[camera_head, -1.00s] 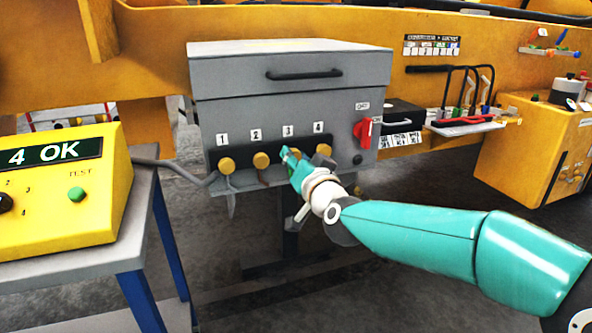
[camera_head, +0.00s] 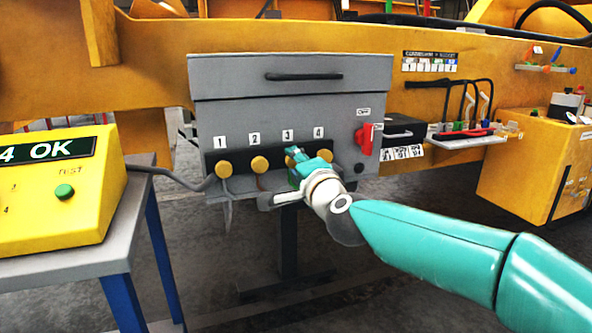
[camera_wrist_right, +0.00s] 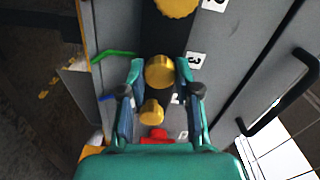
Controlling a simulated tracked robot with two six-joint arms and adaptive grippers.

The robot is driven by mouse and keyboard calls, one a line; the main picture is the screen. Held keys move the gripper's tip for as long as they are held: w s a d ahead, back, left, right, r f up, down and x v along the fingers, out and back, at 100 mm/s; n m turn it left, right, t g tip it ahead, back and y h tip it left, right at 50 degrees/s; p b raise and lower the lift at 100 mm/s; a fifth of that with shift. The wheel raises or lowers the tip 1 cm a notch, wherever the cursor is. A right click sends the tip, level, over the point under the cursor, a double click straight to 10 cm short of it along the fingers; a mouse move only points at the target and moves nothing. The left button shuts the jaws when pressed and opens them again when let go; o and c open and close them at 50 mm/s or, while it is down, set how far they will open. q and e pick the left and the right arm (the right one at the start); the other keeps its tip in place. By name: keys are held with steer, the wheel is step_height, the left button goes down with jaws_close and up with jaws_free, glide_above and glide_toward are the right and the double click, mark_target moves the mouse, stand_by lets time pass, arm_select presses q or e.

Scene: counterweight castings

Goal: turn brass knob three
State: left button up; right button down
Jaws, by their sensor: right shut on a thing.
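The grey box (camera_head: 292,85) carries a row of brass knobs under labels 1 to 4. Brass knob three (camera_wrist_right: 159,72) sits between the two fingers of my right gripper (camera_wrist_right: 160,68) in the right wrist view, and the gripper is shut on it. In the head view my right gripper (camera_head: 295,158) is at the place below label 3 (camera_head: 288,135) and hides most of that knob. Knob one (camera_head: 224,169) and knob two (camera_head: 260,165) are clear to the left. Knob four (camera_head: 326,155) shows just right of the gripper. My left gripper is not in view.
A red switch (camera_head: 364,139) marked OFF is at the box's right side. A yellow tester (camera_head: 60,190) reading "4 OK" stands on a table at the left. A grey cable (camera_head: 170,178) runs between it and the box. A shelf (camera_head: 465,138) with hooked leads is at the right.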

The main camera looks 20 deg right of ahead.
steer(key=shift+d+f+m, duration=0.1)
steer(key=shift+f+m, duration=0.1)
steer(key=shift+m, duration=0.5)
steer(key=c, duration=0.8)
jaws_free()
steer(key=shift+r, duration=0.1)
steer(key=s, duration=1.2)
steer(key=shift+d, duration=0.2)
